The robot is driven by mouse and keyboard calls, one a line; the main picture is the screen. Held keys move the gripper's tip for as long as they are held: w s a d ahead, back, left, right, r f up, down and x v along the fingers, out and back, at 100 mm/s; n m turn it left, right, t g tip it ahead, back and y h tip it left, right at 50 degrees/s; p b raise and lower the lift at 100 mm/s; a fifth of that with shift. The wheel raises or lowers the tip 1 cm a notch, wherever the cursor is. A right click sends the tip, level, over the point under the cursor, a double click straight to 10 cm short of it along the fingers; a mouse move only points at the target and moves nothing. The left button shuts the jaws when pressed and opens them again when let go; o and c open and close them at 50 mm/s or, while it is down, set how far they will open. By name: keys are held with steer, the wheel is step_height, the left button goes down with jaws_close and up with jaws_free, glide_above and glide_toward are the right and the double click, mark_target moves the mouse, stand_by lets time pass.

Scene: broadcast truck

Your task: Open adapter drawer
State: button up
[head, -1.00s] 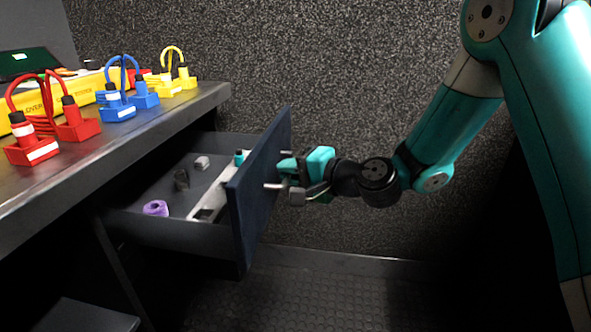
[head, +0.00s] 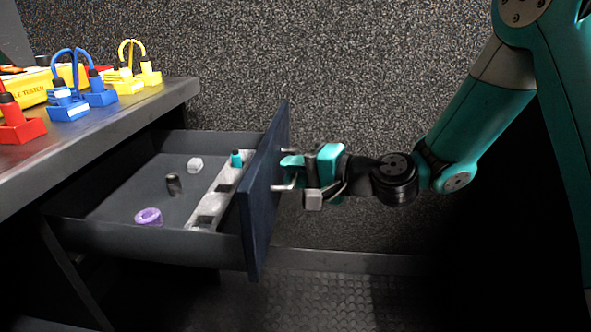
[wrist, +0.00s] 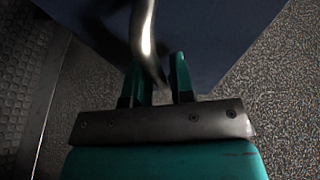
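The adapter drawer (head: 259,200) stands well out from under the counter, its dark blue front facing right in the head view. Its metal handle (wrist: 147,35) runs between my two fingers in the wrist view; a handle post (head: 283,187) shows in the head view. My gripper (head: 293,173) is at the front's outer side, its teal fingers around the handle. Inside the drawer lie a purple ring (head: 149,216), a dark cylinder (head: 173,184), a small white block (head: 195,164) and a pale slotted strip (head: 213,198) with a teal-topped piece (head: 237,158).
The counter (head: 120,120) above holds red connectors (head: 18,128), blue connectors (head: 70,105), yellow connectors (head: 128,83) and a yellow cable tester (head: 36,86). A speckled wall (head: 340,60) stands behind. The ribbed floor (head: 330,300) below the drawer looks clear.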

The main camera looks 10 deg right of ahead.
steer(key=shift+d, duration=0.15)
steer(key=b+v, duration=0.8)
steer(key=v, duration=0.9)
steer(key=shift+b, duration=0.35)
steer(key=shift+s, duration=0.1)
